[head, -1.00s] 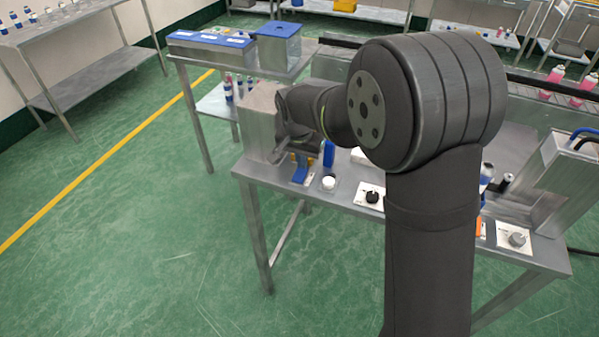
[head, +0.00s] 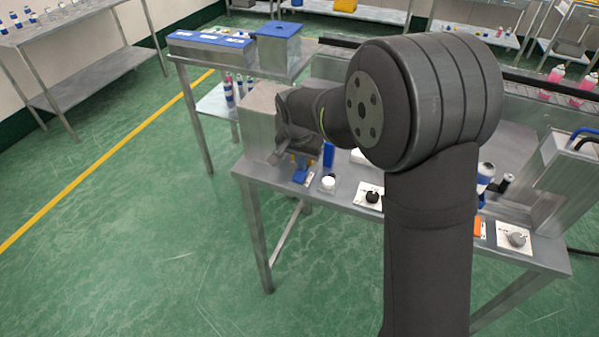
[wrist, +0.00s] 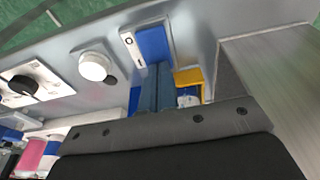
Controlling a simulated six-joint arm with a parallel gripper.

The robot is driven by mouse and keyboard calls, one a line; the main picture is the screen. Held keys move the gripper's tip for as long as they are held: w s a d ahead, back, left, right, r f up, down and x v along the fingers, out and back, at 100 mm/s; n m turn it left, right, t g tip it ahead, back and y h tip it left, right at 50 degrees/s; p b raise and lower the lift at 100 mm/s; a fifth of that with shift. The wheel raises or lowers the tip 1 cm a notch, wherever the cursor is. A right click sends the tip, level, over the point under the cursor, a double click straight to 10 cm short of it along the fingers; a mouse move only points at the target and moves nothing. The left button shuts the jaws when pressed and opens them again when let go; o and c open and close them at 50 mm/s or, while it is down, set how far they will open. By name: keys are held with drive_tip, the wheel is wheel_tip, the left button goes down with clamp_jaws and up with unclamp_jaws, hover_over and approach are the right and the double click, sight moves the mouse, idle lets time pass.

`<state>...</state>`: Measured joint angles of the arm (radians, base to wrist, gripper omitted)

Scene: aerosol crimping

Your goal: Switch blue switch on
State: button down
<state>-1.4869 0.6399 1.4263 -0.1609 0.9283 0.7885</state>
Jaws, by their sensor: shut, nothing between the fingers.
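The blue switch (wrist: 153,43) is a blue block on a white marked plate at the front left corner of the steel table. In the head view the blue switch (head: 300,175) shows partly below my gripper. My gripper (wrist: 156,70) is shut and empty, its two fingers together and pointing at the near end of the switch in the wrist view. The fingertips overlap the switch's edge in the picture; I cannot tell whether they touch it. In the head view the fingertips are too small to make out.
A white round button (wrist: 95,66) and a black knob on a white plate (wrist: 22,84) sit to the switch's left in the wrist view. A yellow and blue part (wrist: 188,78) is close right of the fingers. A tall metal box (head: 258,122) stands beside my gripper.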

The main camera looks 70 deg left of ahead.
drive_tip(key=shift+f, duration=0.2)
wheel_tip(320, 180, up, 10)
drive_tip(key=shift+r, duration=0.25)
idle(1.1)
drive_tip(key=shift+f, duration=0.1)
drive_tip(key=shift+f, duration=3.9)
drive_tip(key=shift+r, duration=0.1)
